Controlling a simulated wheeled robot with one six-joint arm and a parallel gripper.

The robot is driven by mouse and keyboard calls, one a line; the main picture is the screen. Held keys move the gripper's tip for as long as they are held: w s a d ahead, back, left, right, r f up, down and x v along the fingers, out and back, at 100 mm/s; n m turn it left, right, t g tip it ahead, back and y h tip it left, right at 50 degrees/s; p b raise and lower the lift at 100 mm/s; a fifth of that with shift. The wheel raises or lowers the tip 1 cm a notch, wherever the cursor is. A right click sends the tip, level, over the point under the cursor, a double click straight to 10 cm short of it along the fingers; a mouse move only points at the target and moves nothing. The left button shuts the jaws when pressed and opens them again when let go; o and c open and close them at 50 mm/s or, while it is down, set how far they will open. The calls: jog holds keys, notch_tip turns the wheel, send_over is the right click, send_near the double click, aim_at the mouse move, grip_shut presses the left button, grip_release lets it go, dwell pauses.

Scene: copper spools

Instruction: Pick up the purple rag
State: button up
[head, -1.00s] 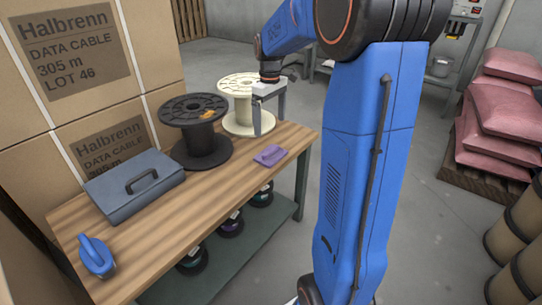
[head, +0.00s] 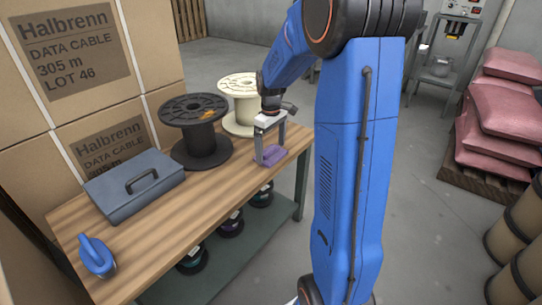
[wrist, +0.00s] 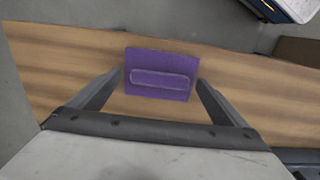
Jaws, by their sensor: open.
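The purple rag (head: 273,156) lies on the wooden table near its right end. In the wrist view the rag (wrist: 161,60) is a small folded purple rectangle with a raised strip across it, lying between and just beyond the fingertips. My gripper (head: 270,158) points down over the rag, with a finger on either side of it. In the wrist view my gripper (wrist: 157,82) is open and empty. I cannot tell whether the fingertips touch the table.
On the table (head: 175,215) stand a black spool (head: 200,143) and a cream spool (head: 240,117), close behind my gripper. A grey-blue case (head: 135,185) and a blue-handled object (head: 97,256) lie to the left. Stacked cartons (head: 75,60) rise behind. The front middle of the tabletop is clear.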

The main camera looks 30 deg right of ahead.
aim_at(271, 150)
jog(key=c, duration=1.1)
jog(key=shift+c, duration=0.2)
notch_tip(271, 150, up, 10)
jog(key=shift+o, duration=0.5)
